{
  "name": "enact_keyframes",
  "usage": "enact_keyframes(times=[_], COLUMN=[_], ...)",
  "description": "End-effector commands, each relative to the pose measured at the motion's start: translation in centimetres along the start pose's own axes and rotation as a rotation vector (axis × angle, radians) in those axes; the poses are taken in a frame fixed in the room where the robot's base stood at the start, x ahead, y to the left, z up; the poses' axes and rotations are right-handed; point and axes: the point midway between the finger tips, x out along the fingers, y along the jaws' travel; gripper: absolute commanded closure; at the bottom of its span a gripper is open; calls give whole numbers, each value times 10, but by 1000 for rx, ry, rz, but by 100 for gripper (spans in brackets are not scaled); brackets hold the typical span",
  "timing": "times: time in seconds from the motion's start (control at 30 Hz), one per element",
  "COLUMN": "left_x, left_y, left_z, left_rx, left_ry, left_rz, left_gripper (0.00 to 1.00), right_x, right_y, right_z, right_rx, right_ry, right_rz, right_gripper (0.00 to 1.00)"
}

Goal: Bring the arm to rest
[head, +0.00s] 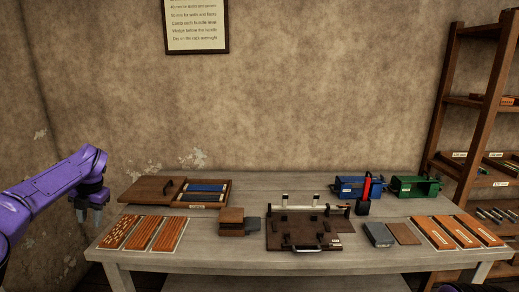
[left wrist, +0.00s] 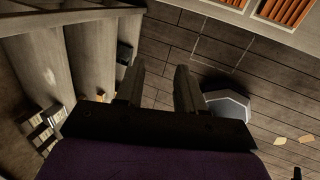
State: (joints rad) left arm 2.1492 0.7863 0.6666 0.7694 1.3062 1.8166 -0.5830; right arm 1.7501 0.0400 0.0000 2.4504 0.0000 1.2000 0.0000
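My left arm (head: 45,197) is purple and comes in from the left in the head view. My left gripper (head: 91,206) hangs beyond the table's left end, fingers pointing down, apart from everything on the table. In the left wrist view the two dark fingers of the left gripper (left wrist: 158,88) stand apart with nothing between them, over the dark plank floor (left wrist: 215,55). The left gripper is open and empty. My right gripper is not in view.
The table (head: 285,182) holds trays of orange strips (head: 143,233), a wooden box (head: 153,190), a dark brown fixture (head: 305,230), and blue (head: 348,186) and green (head: 403,187) devices. A shelf (head: 445,115) stands right. A grey bin (left wrist: 227,104) is on the floor.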

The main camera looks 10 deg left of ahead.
Motion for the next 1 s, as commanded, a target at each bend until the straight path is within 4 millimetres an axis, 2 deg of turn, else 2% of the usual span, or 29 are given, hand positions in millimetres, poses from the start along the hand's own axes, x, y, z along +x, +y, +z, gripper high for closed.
enact_keyframes(times=[0.17,0.27,0.33,0.47,0.57,0.63,0.77,0.8,0.87,0.9,0.97,1.0], left_x=[14,22,30,51,70,88,133,148,169,182,201,212], left_y=[-9,-22,-38,-78,-118,-152,-226,-246,-274,-290,-310,-321], left_z=[5,10,14,17,14,6,-32,-50,-80,-103,-140,-166], left_rx=[83,167,255,465,660,821,1194,1309,1478,1586,1745,1848], left_ry=[-13,-28,-42,-80,-120,-154,-227,-247,-276,-291,-309,-318], left_rz=[167,280,373,549,664,736,823,831,829,818,788,761], left_gripper=[62,62,62,62,62,62,62,62,62,62,62,62], right_x=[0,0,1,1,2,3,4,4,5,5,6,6], right_y=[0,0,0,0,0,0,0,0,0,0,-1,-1], right_z=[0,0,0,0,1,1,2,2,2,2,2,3], right_rx=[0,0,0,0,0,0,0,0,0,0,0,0], right_ry=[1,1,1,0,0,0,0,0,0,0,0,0], right_rz=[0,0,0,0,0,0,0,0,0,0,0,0], right_gripper=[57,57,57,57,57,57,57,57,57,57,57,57])
